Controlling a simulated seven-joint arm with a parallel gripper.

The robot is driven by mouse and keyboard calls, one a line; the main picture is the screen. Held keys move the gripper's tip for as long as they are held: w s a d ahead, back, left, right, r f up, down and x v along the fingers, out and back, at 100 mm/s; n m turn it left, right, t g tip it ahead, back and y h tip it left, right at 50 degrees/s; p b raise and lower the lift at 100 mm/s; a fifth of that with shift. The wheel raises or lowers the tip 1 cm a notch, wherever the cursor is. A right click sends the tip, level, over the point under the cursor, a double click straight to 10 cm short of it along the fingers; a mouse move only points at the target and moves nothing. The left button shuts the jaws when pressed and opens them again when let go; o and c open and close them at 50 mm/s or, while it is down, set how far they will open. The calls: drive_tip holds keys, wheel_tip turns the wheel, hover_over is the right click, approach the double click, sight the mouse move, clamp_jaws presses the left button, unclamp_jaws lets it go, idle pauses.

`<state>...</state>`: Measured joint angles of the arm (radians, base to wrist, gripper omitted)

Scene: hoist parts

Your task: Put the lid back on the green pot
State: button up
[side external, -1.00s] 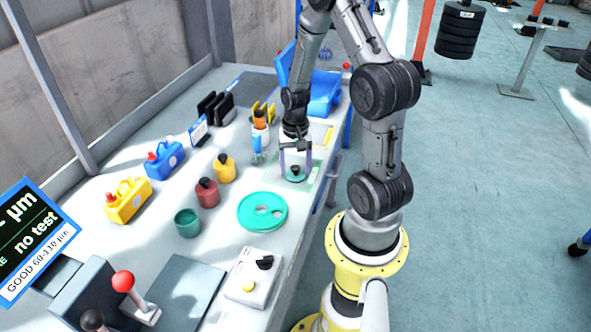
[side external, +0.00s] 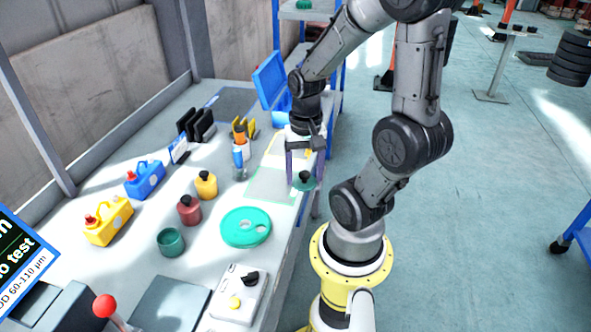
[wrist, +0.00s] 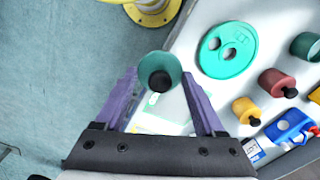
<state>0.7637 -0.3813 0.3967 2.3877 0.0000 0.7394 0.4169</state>
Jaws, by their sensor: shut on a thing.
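The green pot (side external: 171,241) stands uncovered on the bench in the side view, left of the green disc with holes. It shows at the right edge of the wrist view (wrist: 306,46). My gripper (side external: 305,175) points down near the bench's front edge, well right of the pot and farther back. Its purple fingers are shut on the green lid (side external: 303,184) with a black knob. In the wrist view the lid (wrist: 150,66) sits between the fingertips, knob toward my gripper, in front of the bench edge and floor.
The green disc (side external: 246,227) lies in front. The red pot (side external: 189,210) and yellow pot (side external: 206,185), with black knobs, stand beyond the green pot. A white box (side external: 238,294) with knobs is near the front edge. The pale mat (side external: 268,185) is bare.

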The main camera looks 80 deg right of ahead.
drive_tip(key=shift+s+a+r+n, duration=0.2)
drive_tip(key=shift+s+a+n, duration=0.1)
drive_tip(key=shift+w+d+r+n, duration=0.75)
drive_tip(key=shift+w+d+n, duration=0.15)
drive_tip(key=shift+w, duration=0.15)
drive_tip(key=w+r+n, duration=0.2)
drive_tip(key=w+n, duration=0.7)
drive_tip(key=w, duration=0.8)
drive_tip(key=w+a+f+n, duration=0.3)
drive_tip(key=w+a, duration=0.2)
drive_tip(key=a, duration=0.4)
drive_tip(key=w+a+f+n, duration=0.2)
drive_tip(key=w+a+n, duration=0.25)
drive_tip(key=a, duration=0.45)
drive_tip(key=shift+m, duration=0.35)
drive_tip(key=shift+w+f, duration=0.15)
drive_tip(key=shift+f, duration=1.45)
drive_tip(key=shift+w+f, duration=0.15)
drive_tip(key=shift+f, duration=1.4)
drive_tip(key=shift+f, duration=0.2)
